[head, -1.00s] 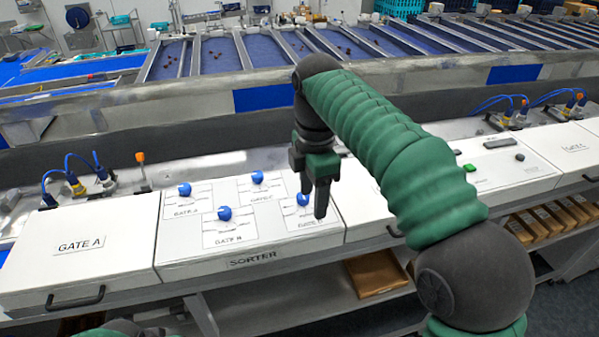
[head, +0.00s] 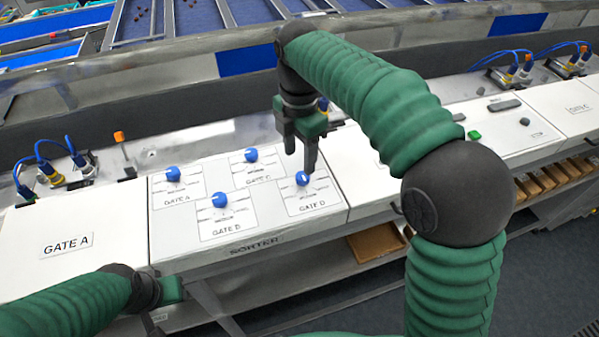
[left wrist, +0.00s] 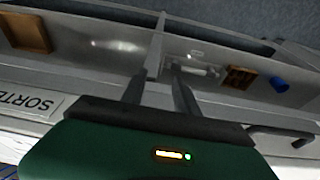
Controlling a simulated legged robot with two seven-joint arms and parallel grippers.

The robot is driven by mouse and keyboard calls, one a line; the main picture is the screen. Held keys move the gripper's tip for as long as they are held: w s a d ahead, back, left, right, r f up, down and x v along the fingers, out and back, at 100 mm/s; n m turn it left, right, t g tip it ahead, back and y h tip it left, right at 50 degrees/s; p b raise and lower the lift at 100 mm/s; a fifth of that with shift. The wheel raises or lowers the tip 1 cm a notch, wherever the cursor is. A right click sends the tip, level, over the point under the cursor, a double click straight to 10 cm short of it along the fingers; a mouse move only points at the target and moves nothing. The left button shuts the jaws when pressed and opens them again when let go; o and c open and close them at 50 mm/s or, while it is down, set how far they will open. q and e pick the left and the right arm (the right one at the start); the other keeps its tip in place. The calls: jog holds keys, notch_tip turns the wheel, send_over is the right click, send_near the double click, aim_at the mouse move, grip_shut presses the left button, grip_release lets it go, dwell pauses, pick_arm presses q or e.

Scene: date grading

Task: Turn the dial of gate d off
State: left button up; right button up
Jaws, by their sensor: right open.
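The blue dial of gate D (head: 302,179) sits on its white label plate (head: 310,200) at the right of the sorter panel. My right gripper (head: 300,165) is open, with its fingers pointing down just above and behind that dial. Whether a finger touches the dial I cannot tell. My left gripper (head: 172,290) is at the panel's front edge in the head view, low and away from the dials. In the left wrist view its two fingers (left wrist: 160,95) stand apart with nothing between them.
Blue dials of gate A (head: 172,174), gate B (head: 219,200) and gate C (head: 251,155) sit close by on the same panel. An orange-tipped lever (head: 119,137) and blue cables (head: 70,150) stand at the back left. Cardboard boxes (head: 375,242) lie on the shelf below.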

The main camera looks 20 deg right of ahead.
aim_at(303, 175)
jog(key=f, duration=0.1)
jog(key=w+f, duration=0.1)
jog(key=f, duration=0.3)
jog(key=shift+w+d+p, duration=0.15)
jog(key=shift+w+p, duration=0.1)
jog(key=shift+p, duration=0.1)
jog(key=f, duration=0.1)
jog(key=d+f, duration=0.1)
jog(key=shift+w+d+f, duration=0.1)
jog(key=shift+w+f, duration=0.15)
jog(key=shift+f, duration=0.05)
jog(key=shift+s+d+f, duration=0.15)
jog(key=shift+s+d, duration=0.15)
jog(key=shift+s, duration=0.3)
jog(key=shift+s+a, duration=0.1)
jog(key=shift+a, duration=0.1)
jog(key=shift+w+a, duration=0.4)
jog(key=shift+a, duration=0.15)
jog(key=c, duration=0.7)
jog(key=shift+s, duration=0.1)
jog(key=c, duration=0.3)
jog(key=shift+d, duration=0.15)
grip_shut()
pick_arm(q)
jog(key=shift+w+d+r, duration=0.4)
jog(key=shift+w+r, duration=0.15)
jog(key=shift+r, duration=0.05)
pick_arm(e)
jog(key=shift+d, duration=0.15)
